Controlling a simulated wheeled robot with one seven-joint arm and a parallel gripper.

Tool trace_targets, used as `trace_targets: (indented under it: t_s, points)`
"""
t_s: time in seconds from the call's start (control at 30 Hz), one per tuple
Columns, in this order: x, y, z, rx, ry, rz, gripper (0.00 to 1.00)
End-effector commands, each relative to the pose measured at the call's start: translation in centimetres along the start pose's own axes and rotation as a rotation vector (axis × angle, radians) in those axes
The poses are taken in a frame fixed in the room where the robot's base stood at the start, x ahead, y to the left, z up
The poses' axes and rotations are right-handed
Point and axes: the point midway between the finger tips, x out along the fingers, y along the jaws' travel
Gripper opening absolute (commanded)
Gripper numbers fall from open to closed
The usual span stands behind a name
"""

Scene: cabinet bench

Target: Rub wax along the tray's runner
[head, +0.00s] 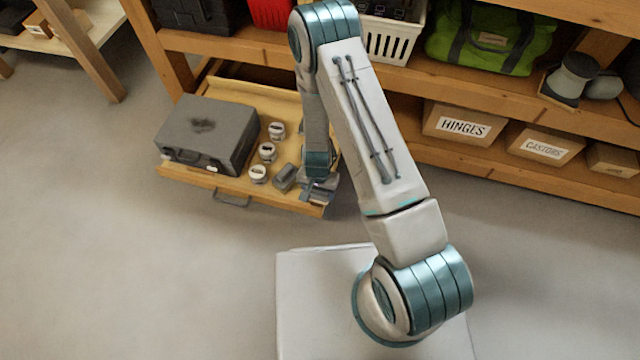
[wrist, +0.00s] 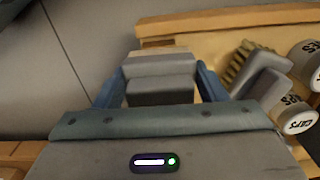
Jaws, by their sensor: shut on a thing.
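The wooden tray (head: 283,203) is pulled out from under the bench at the left. My gripper (head: 319,190) is at its front right corner. In the wrist view, my gripper (wrist: 160,82) is shut on a grey block (wrist: 160,92) with a pale strip at its far side; I cannot tell for sure that this is the wax. A wooden edge of the tray (wrist: 215,20) runs across beyond the block; contact between them cannot be made out. The tray's right runner is mostly hidden by my arm in the head view.
The tray holds a grey case (head: 212,130), several labelled jars (head: 267,151) and a grey piece (head: 284,178). A bristled brush (wrist: 250,75) lies beside my gripper. The bench shelf with labelled boxes (head: 462,124) stands at the right. Floor in front is clear.

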Motion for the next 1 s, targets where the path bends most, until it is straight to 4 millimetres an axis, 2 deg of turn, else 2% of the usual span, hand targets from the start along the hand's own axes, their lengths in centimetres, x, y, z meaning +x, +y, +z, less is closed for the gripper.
trace_targets:
  t_s: [0.13, 0.5, 1.0]
  points:
    - [0.0, 0.1, 1.2, -0.001, -0.004, 0.001, 0.47]
    - [-0.4, 0.0, 1.2, 0.000, 0.000, -0.001, 0.47]
    - [-5.3, 0.0, 1.1, 0.000, 0.002, -0.001, 0.47]
